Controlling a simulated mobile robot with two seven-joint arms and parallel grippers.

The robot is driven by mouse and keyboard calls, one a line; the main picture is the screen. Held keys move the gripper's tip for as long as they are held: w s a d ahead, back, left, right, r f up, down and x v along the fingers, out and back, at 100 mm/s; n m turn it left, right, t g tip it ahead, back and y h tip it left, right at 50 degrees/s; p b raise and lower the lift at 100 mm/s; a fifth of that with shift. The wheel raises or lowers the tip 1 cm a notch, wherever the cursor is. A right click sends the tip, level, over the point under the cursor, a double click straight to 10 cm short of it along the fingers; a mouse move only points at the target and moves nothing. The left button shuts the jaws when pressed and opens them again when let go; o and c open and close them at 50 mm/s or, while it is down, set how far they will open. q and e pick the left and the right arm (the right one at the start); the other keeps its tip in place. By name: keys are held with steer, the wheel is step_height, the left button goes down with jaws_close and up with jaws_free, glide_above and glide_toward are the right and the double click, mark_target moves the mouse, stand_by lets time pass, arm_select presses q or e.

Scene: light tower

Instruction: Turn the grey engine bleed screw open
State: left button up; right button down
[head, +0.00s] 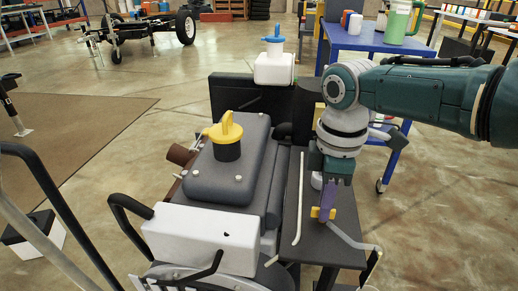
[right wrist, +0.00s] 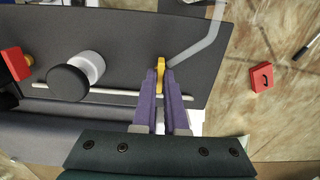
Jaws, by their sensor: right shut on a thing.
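My right gripper (head: 322,208) points down at the dark plate (head: 290,200) on the right side of the engine. Its purple fingers are shut on a small yellow piece (head: 315,213), which also shows at the fingertips in the right wrist view (right wrist: 160,66). A bent grey pipe (head: 348,236) runs from beside the yellow piece towards the plate's edge. I cannot clearly make out a grey bleed screw; the fingers may hide it. A white post with a black round cap (right wrist: 68,83) stands apart from the fingers. My left gripper is not in view.
The grey engine cover (head: 225,165) carries a yellow-handled black cap (head: 227,140). A white bottle with a blue top (head: 274,65) stands behind it. A thin white rod (head: 299,200) lies along the plate. A blue table (head: 365,40) is at the back right.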

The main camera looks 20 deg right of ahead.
stand_by(0.3)
steer(key=c, duration=1)
jaws_free()
steer(key=shift+o, duration=0.2)
step_height(320, 180, up, 10)
steer(key=p, duration=0.5)
steer(key=shift+p, duration=0.35)
